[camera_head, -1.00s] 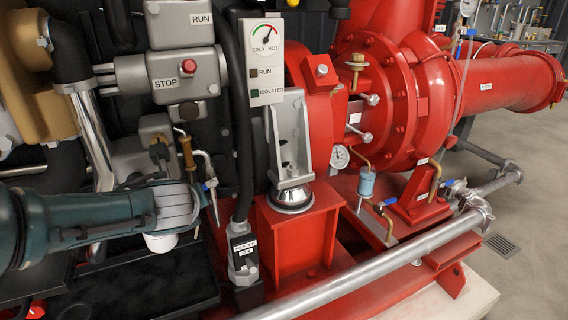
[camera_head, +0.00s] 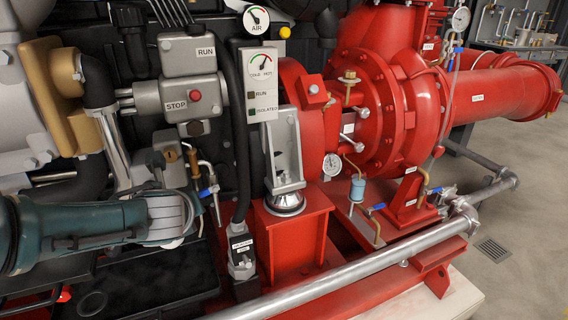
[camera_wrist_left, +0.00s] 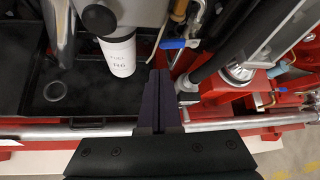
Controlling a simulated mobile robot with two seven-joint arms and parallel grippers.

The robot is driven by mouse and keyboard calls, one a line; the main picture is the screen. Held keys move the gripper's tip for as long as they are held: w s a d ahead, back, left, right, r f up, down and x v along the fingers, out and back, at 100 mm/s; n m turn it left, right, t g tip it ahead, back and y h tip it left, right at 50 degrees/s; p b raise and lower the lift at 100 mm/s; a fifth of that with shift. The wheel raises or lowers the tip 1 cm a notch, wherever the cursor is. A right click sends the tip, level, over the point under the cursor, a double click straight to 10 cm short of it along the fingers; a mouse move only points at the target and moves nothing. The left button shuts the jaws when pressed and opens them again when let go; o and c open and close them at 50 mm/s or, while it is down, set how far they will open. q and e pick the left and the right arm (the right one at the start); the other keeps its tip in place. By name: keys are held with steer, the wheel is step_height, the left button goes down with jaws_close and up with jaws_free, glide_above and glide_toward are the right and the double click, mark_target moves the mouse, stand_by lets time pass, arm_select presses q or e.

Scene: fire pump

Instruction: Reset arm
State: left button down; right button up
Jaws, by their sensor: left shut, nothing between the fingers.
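My left arm comes in from the left in the head view, with its green and grey links over the lower left of the pump set. In the left wrist view my left gripper (camera_wrist_left: 159,78) shows as two dark fingers closed together, with nothing between them. The fingers are next to a white labelled cylinder (camera_wrist_left: 117,55) and below a blue-handled valve (camera_wrist_left: 180,43). In the head view the fingers are hidden behind the arm links. My right gripper is in neither current view.
The red pump (camera_head: 376,100) fills the middle. A grey control box with a red STOP button (camera_head: 195,96) and a gauge panel (camera_head: 263,82) stand behind the arm. A silver pipe (camera_head: 350,282) crosses the front. A black tray (camera_head: 165,280) is below the arm. Open floor is at right.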

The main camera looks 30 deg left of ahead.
arm_select(q)
steer(key=shift+v, duration=0.95)
arm_select(e)
steer(key=shift+s+d+r, duration=0.45)
steer(key=shift+d+r, duration=0.2)
arm_select(q)
steer(key=shift+a, duration=0.1)
arm_select(e)
steer(key=shift+a, duration=0.1)
